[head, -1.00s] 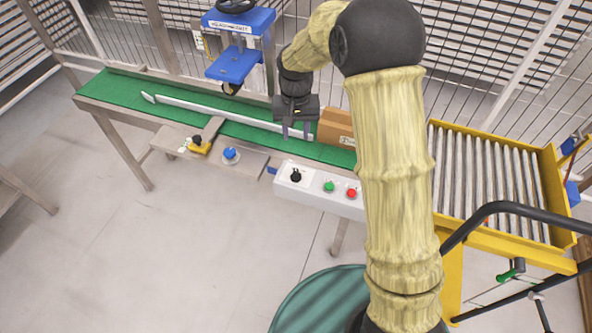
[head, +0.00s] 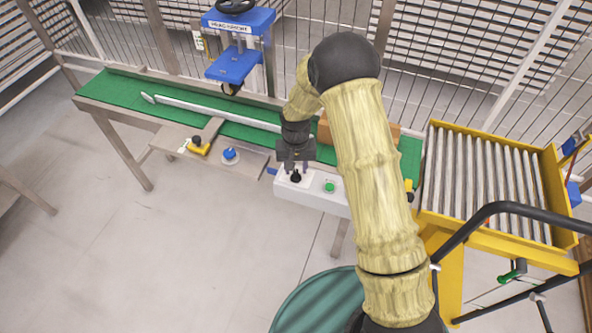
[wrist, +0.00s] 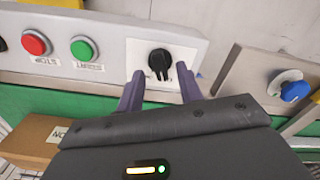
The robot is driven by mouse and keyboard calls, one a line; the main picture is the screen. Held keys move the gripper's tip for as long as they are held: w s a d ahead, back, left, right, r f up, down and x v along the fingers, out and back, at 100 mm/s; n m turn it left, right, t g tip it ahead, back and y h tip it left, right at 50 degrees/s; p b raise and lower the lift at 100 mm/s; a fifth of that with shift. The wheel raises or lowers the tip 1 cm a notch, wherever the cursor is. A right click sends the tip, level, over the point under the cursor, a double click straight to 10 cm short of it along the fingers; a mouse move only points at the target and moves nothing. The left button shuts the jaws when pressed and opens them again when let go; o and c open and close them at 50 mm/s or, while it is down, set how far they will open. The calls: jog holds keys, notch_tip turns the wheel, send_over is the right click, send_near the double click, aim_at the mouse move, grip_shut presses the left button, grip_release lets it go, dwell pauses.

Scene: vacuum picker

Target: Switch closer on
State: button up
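A black rotary knob (head: 296,177) sits on the white control box (head: 318,198) at the front of the green conveyor. It also shows in the wrist view (wrist: 160,63), with its pointer towards the gripper. My gripper (wrist: 160,82) is open; its two purple fingers are spread to either side of the knob's near end. I cannot tell whether they touch it. In the head view my gripper (head: 295,170) is right above the knob and partly covers it. The label beside the knob is not readable.
Next to the knob are a green START button (wrist: 83,48) and a red STOP button (wrist: 36,43). A blue knob (head: 230,154) and a yellow device (head: 198,146) are left of the box. A cardboard box (head: 324,131) stands on the conveyor (head: 110,86). Rollers (head: 490,185) are at right.

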jog(key=shift+f, duration=1)
grip_shut()
jog(key=shift+m, duration=0.4)
jog(key=m+p, duration=0.1)
jog(key=m, duration=0.3)
jog(key=shift+r, duration=0.1)
jog(key=shift+m+p, duration=0.7)
jog(key=shift+m, duration=1.4)
